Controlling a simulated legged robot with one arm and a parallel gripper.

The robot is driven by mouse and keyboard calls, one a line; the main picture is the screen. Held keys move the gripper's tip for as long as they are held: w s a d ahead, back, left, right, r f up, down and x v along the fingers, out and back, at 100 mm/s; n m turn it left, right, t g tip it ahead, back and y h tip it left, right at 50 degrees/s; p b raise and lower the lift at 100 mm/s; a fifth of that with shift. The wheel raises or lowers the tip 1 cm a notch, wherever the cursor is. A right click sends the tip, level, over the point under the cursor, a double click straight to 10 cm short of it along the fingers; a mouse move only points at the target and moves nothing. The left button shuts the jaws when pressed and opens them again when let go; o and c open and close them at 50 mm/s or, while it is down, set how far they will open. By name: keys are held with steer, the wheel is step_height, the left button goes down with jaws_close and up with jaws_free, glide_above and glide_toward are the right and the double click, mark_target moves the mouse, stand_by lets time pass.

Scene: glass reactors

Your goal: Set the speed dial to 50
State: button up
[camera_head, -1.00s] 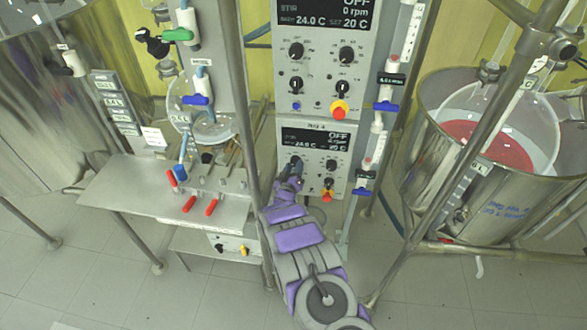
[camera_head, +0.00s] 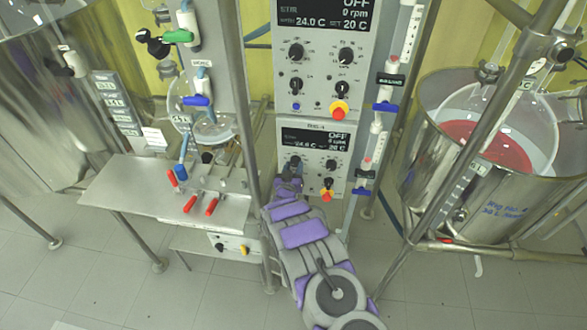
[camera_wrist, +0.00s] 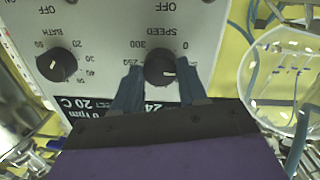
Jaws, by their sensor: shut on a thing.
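The speed dial (camera_wrist: 160,68) is a black round knob on the grey panel, upside down in the wrist view, with "SPEED" printed by it. My gripper (camera_wrist: 158,80) has one finger on each side of the dial and is shut on it. The dial's white mark points to the right in the wrist view, toward one finger. The scale number there is hidden by that finger; "0", "300" and "250" show around the dial.
A black bath dial (camera_wrist: 57,64) sits beside the speed dial. The lower panel's display (camera_head: 316,138) reads OFF. A red-and-yellow button (camera_head: 327,195) is close to the right. Poles stand either side; a steel vessel (camera_head: 480,200) is at right, a metal bench (camera_head: 130,190) at left.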

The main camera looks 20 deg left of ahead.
steer(key=shift+s+f, duration=0.1)
steer(key=shift+f, duration=0.2)
steer(key=o, duration=0.8)
steer(key=shift+a, duration=0.1)
steer(key=shift+o, duration=1.2)
steer(key=shift+r, duration=0.1)
steer(key=s+d+p, duration=0.2)
steer(key=s+d, duration=0.1)
steer(key=s, duration=1.4)
steer(key=shift+r+p, duration=0.4)
steer(key=shift+r, duration=0.05)
steer(key=shift+w, duration=0.1)
